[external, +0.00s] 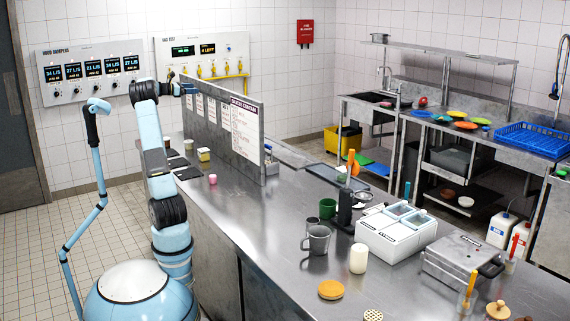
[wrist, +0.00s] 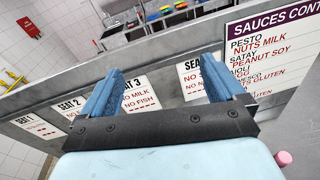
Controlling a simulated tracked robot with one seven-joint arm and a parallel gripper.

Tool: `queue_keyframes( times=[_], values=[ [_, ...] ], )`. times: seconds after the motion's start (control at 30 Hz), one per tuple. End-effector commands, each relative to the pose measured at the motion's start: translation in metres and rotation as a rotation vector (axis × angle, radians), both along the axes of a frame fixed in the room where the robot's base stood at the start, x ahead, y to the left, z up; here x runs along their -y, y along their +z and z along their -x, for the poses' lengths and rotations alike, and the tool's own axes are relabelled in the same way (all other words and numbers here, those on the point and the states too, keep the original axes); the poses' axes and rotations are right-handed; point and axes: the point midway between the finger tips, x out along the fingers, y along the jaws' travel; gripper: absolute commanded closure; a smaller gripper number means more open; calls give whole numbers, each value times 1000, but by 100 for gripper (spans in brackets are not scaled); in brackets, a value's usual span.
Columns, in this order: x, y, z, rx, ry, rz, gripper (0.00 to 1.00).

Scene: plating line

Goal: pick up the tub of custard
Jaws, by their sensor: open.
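A small pale-yellow tub (external: 204,155), the likeliest custard tub, stands on the steel counter (external: 225,210) left of the upright partition in the external view. Its label is too small to read. My gripper (external: 190,89) is raised near the partition's far top edge, well above the counter and apart from the tub. In the wrist view, the two blue fingers of my gripper (wrist: 163,75) are spread with nothing between them, facing the partition's seat cards. I cannot make out the tub in the wrist view.
The partition (external: 216,119) carries seat cards and a sauces sign (external: 245,128). Near the tub are a pink cup (external: 212,179), dark mats (external: 189,173) and another small container (external: 188,144). A grey mug (external: 318,240) and white bins (external: 391,246) stand farther right.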

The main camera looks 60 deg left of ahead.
Motion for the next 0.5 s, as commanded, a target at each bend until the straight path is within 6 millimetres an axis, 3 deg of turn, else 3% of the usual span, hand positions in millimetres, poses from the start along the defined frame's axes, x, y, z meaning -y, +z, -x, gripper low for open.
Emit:
queue_keyframes(
  times=[0.1,0.33,0.5],
  values=[
    [-23,-2,19,33,40,49,4],
    [-57,-4,51,92,102,126,4],
    [-55,-50,48,88,98,130,4]
  ],
)
